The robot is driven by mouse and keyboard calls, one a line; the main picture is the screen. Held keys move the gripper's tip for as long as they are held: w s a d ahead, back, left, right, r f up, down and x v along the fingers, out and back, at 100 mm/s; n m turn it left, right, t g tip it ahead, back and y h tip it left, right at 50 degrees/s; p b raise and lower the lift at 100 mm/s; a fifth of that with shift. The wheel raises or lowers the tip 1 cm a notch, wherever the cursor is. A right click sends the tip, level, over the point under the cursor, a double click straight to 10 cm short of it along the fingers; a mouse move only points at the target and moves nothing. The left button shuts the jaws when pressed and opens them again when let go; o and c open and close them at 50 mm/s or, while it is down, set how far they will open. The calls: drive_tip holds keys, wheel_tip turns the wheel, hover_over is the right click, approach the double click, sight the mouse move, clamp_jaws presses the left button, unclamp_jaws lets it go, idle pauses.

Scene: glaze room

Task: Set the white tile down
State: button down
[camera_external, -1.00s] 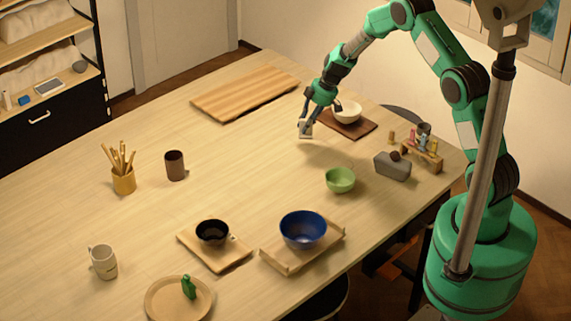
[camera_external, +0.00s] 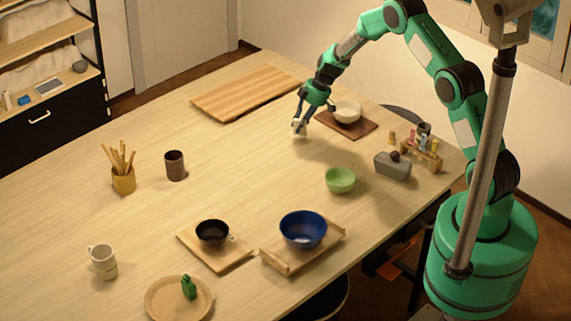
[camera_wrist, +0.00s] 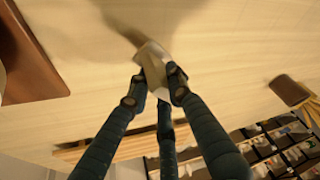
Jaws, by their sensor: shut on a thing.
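The white tile (camera_external: 298,127) is held at the fingertips of my gripper (camera_external: 300,118), near the far middle of the table. In the wrist view, the tile (camera_wrist: 154,66) is gripped between the dark fingers of my gripper (camera_wrist: 157,82). It is tilted, and its shadow falls on the bare tabletop beside it. The tile seems to be a little above the table, but the exact gap is hard to tell. The fingers cover part of the tile.
A white bowl (camera_external: 347,111) on a brown board (camera_external: 362,129) stands just right of my gripper. A striped wooden board (camera_external: 243,92) lies behind to the left. A green bowl (camera_external: 340,180) is nearer the front. The table (camera_external: 235,160) left of my gripper is clear.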

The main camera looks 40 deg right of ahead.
drive_tip(key=shift+f, duration=1.05)
drive_tip(key=shift+f, duration=0.1)
drive_tip(key=c, duration=1.6)
unclamp_jaws()
drive_tip(key=shift+r, duration=0.25)
drive_tip(key=shift+b+v, duration=0.55)
drive_tip(key=shift+v, duration=5.35)
